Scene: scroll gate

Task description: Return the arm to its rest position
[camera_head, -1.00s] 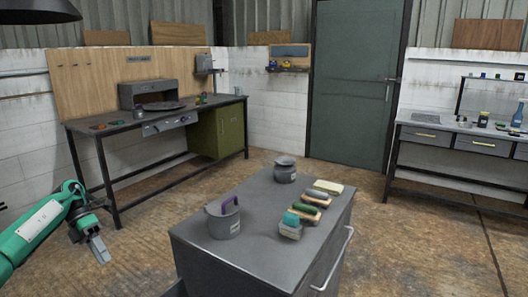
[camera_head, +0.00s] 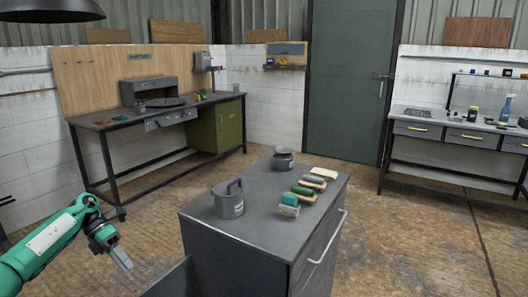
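My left arm comes in from the lower left of the head view. Its gripper (camera_head: 121,257) hangs over the floor, pointing down and to the right. It is left of the grey cabinet, apart from it, and nothing shows in it. The fingers look close together, but I cannot tell for sure whether they are shut. My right gripper is outside the view.
A grey cabinet (camera_head: 270,226) stands in front, carrying a grey pot with a purple handle (camera_head: 229,199), a grey jar (camera_head: 283,159) and several brushes or blocks (camera_head: 306,191). Workbenches (camera_head: 108,126) line the left and right walls. Open floor (camera_head: 160,215) lies around the cabinet.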

